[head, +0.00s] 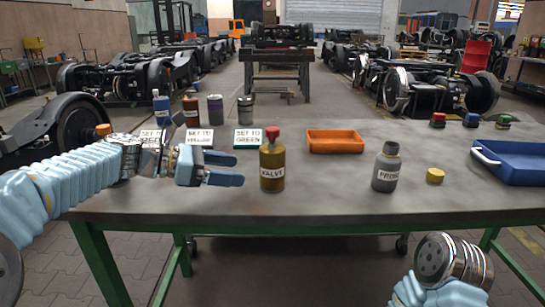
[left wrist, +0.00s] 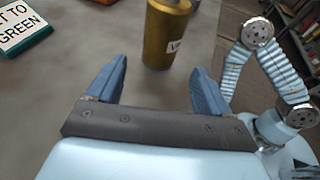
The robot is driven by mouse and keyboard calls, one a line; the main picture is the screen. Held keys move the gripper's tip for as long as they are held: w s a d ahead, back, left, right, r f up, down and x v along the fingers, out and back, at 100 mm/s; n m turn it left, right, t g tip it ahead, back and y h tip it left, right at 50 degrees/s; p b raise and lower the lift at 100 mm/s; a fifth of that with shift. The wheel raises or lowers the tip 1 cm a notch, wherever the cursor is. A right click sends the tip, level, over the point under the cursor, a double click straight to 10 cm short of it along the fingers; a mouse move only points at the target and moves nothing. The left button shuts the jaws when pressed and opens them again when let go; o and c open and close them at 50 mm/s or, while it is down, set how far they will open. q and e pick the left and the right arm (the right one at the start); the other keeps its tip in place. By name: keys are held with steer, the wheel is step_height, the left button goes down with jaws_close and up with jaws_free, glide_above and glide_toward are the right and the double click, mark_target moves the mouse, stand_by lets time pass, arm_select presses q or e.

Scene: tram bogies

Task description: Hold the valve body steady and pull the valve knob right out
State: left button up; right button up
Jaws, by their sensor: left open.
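The valve body (head: 272,168) is a brown-gold cylinder with a white label reading VALVE, upright on the table. Its red knob (head: 272,133) sits on top. My left gripper (head: 242,170) is open and empty, just left of the valve body, fingers pointing towards it. In the left wrist view the valve body (left wrist: 165,35) stands beyond the gap between the blue fingers (left wrist: 155,85), apart from them; its top is cut off there. My right arm shows at the lower right of the head view, but its gripper fingers are not visible.
A grey bottle (head: 387,168) and a yellow cap (head: 435,176) stand to the right of the valve. An orange tray (head: 335,141) lies behind it. A blue tray (head: 515,165) is at the right end. Label cards (head: 248,139) and several bottles stand at the back left.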

mark_target(267, 174)
arm_select(q)
steer(key=b+x, duration=0.2)
steer(key=x, duration=0.3)
steer(key=shift+d+f, duration=0.2)
steer(key=shift+p+x, duration=0.55)
steer(key=shift+x, duration=1.35)
steer(key=shift+r, duration=0.1)
steer(key=c, duration=0.6)
